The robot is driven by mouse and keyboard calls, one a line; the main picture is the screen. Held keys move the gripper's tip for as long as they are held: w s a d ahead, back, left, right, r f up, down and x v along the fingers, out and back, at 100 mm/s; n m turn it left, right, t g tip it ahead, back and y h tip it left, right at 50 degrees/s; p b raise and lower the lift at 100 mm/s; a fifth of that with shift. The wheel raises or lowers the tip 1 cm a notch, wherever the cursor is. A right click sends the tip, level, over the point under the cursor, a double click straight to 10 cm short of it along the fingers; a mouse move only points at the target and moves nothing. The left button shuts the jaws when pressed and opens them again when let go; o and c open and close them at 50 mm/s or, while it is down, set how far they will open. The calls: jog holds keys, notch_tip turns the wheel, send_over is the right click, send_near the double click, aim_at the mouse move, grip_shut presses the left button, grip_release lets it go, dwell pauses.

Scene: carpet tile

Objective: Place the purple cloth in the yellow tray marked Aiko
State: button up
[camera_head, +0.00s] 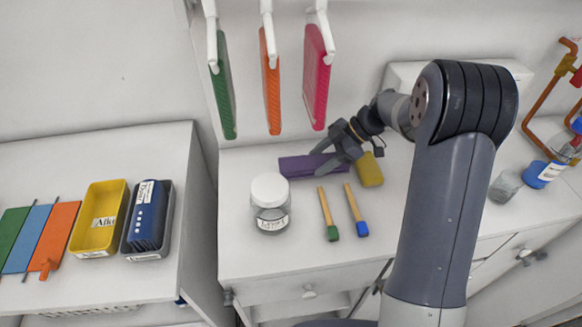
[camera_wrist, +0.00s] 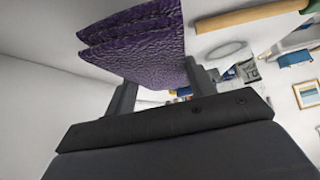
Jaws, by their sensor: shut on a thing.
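The purple cloth (camera_head: 298,165) is a folded piece at the back of the white counter in the head view. My gripper (camera_head: 328,166) is shut on its right part. In the wrist view the cloth (camera_wrist: 145,45) shows as folded layers between the two fingers of my gripper (camera_wrist: 160,88). I cannot tell whether the cloth touches the counter. The yellow tray (camera_head: 84,240) stands on the left white surface, with a white label reading "Aiko". It looks empty inside.
A dark tray of blue items (camera_head: 148,222) stands right of the yellow tray. A lidded jar (camera_head: 270,204), two brushes (camera_head: 328,214) and a yellow sponge (camera_head: 369,170) are near the cloth. Green, orange and pink cloths (camera_head: 318,78) hang above. A gap separates the two surfaces.

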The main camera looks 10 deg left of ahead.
aim_at(291, 165)
jog(key=shift+f, duration=0.95)
jog(key=a, duration=0.1)
jog(key=a+p, duration=0.1)
jog(key=s+a, duration=0.1)
jog(key=shift+r, duration=0.25)
jog(key=a+p, duration=0.1)
jog(key=a, duration=0.1)
jog(key=s+a+p, duration=0.1)
jog(key=a, duration=0.2)
jog(key=shift+s, duration=0.15)
jog(key=shift+d+f+p, duration=0.1)
jog(key=shift+f+p, duration=0.35)
jog(key=shift+f, duration=0.25)
jog(key=shift+f, duration=0.15)
jog(key=o, duration=1)
jog(key=shift+o, duration=0.2)
